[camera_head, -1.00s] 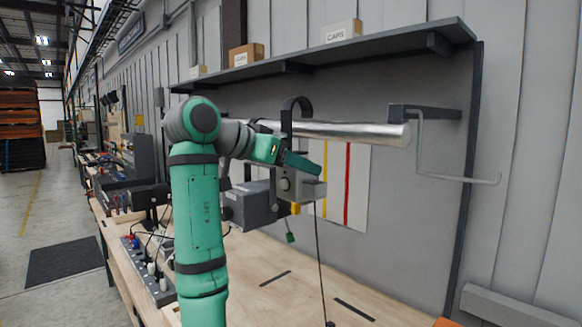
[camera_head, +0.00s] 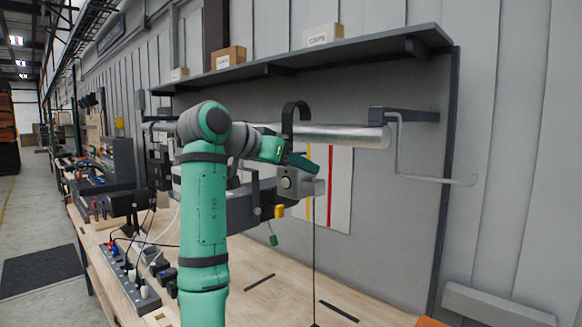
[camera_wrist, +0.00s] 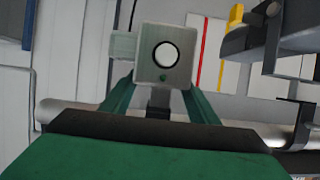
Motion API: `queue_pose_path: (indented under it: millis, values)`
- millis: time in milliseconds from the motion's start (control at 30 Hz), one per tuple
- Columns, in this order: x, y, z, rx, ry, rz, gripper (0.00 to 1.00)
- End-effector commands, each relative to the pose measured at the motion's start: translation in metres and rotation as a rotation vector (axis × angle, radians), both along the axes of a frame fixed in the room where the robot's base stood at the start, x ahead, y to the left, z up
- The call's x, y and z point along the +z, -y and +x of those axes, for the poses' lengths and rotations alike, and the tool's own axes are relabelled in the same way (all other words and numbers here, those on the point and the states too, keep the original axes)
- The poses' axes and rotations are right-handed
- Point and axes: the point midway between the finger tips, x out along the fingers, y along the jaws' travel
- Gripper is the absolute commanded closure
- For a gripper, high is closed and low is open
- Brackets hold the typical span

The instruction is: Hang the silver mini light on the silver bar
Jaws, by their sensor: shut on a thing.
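The silver mini light (camera_head: 313,187) is a small pale box held at my gripper (camera_head: 292,163). In the wrist view the light (camera_wrist: 150,60) shows its round white lens, and my gripper's green fingers (camera_wrist: 160,98) are shut on its dark stem. The light's black hook (camera_head: 296,106) rises above the gripper, with its curved top higher than the silver bar (camera_head: 345,135). Its tip ends near the bar's upper edge; I cannot tell whether it passes behind or touches. The bar also shows in the wrist view (camera_wrist: 250,130), partly hidden by my gripper.
A dark grey lamp (camera_head: 242,208) hangs left of the held light; it shows in the wrist view (camera_wrist: 285,40), with a black hook (camera_wrist: 299,118) around the bar. A bracket with a bent rod (camera_head: 435,179) stands at the bar's right end. A shelf (camera_head: 350,53) runs above.

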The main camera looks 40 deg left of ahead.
Motion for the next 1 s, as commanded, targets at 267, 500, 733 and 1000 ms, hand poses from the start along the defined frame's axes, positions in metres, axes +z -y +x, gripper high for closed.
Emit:
queue_pose_path:
  millis: [267,500,733,1000]
  values:
    - [0.002,0.002,0.016,0.0,0.004,0.003,1.0]
    - [0.002,0.003,0.03,0.0,0.004,0.002,1.0]
    - [0.003,0.005,0.044,0.0,0.004,0.002,1.0]
    - [-0.012,0.004,0.046,0.0,0.004,0.002,1.0]
